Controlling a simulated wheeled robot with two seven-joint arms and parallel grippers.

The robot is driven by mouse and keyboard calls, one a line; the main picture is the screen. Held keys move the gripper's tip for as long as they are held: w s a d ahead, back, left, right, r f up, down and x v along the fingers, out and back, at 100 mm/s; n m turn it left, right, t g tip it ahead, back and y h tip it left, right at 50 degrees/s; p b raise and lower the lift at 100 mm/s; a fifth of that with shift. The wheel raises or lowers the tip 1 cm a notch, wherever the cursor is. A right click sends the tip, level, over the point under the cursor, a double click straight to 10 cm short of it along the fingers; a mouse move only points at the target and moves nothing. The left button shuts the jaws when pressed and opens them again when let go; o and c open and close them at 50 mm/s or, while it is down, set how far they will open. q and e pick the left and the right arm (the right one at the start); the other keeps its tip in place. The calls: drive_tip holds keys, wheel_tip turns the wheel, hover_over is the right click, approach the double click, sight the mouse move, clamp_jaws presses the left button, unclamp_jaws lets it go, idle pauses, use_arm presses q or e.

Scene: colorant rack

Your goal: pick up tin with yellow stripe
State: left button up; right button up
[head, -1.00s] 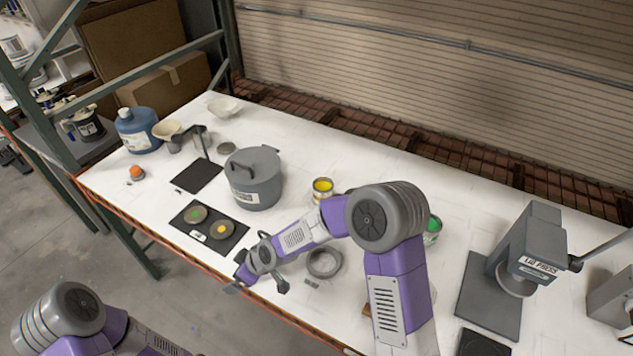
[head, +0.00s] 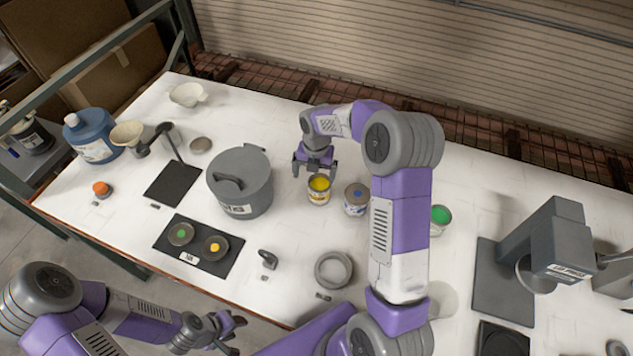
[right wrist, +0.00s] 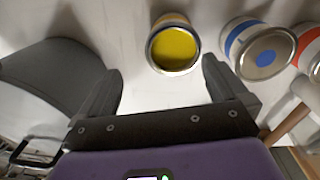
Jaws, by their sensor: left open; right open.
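The tin with the yellow stripe (head: 319,190) stands upright on the white table, right of the grey pot, with yellow colour showing at its top. My right gripper (head: 314,172) is open and empty just behind this tin. In the right wrist view the tin (right wrist: 174,47) lies ahead of the gap between the open fingers (right wrist: 160,80), nearer the right finger; I cannot tell whether it touches. A tin with a blue stripe and blue dot (head: 356,198) stands just right of it. My left gripper (head: 228,330) is open and empty off the table's front edge.
A lidded grey pot (head: 240,182) stands close left of the yellow tin. A green-topped tin (head: 440,217) stands right, partly behind my right arm. In the right wrist view a red-striped tin (right wrist: 308,48) sits beyond the blue one. A grey ring (head: 333,269) lies in front.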

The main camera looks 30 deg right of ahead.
sight(320, 187)
drive_tip(key=f, duration=0.1)
drive_tip(key=d+f, duration=0.2)
drive_tip(key=shift+s+d, duration=0.15)
drive_tip(key=shift+s, duration=0.15)
drive_tip(key=shift+s+f, duration=0.1)
drive_tip(key=shift+f, duration=0.3)
drive_tip(key=f, duration=0.5)
drive_tip(key=shift+w+a, duration=0.2)
drive_tip(key=shift+a, duration=0.1)
drive_tip(key=shift+c, duration=0.3)
drive_tip(key=c, duration=1.1)
drive_tip(key=shift+r, duration=0.2)
